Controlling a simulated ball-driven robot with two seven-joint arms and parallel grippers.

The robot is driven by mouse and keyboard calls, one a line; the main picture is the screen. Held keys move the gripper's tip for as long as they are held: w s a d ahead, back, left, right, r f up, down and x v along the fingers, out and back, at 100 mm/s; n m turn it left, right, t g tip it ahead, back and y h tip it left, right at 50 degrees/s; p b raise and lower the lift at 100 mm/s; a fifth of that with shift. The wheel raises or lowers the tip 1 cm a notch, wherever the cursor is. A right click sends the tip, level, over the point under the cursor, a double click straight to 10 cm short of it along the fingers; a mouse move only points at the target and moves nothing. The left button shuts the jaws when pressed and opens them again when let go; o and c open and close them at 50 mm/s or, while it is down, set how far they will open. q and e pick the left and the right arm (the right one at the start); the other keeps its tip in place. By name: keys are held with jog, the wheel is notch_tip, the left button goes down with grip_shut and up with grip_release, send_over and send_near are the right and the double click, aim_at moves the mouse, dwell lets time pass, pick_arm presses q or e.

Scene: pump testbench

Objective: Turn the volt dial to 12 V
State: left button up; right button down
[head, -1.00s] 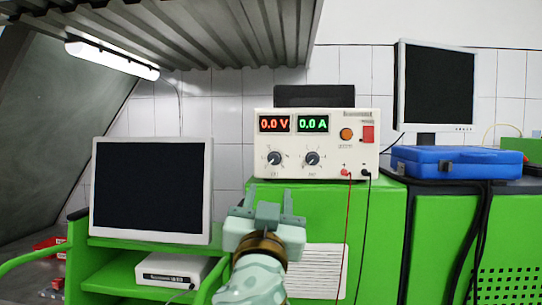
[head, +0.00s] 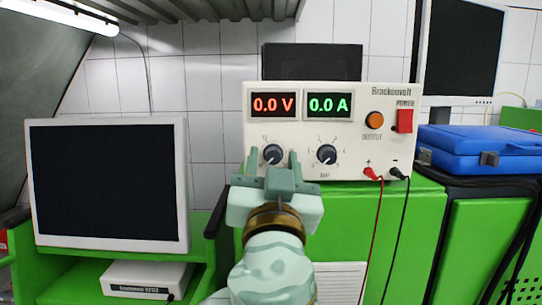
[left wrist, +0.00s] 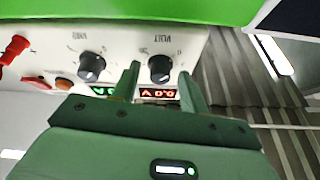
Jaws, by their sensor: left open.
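The cream power supply (head: 345,105) stands on a green cabinet. Its red display (head: 273,105) reads 0.0 V, and its green display (head: 329,105) reads 0.0 A. The black volt dial (head: 272,155) is the left knob, and it also shows in the left wrist view (left wrist: 160,68). My left gripper (head: 273,158) is open, with one finger on each side of the volt dial in the picture. In the left wrist view the fingertips (left wrist: 160,74) flank the dial with gaps; I cannot tell whether they touch it. My right gripper is not in view.
The amp dial (head: 326,154) is close on the right of the volt dial. Red and black leads (head: 376,215) hang from the front. A monitor (head: 108,185) stands at left, and a blue case (head: 480,148) lies at right.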

pick_arm(q)
jog(key=c, duration=0.9)
jog(key=shift+c, duration=0.2)
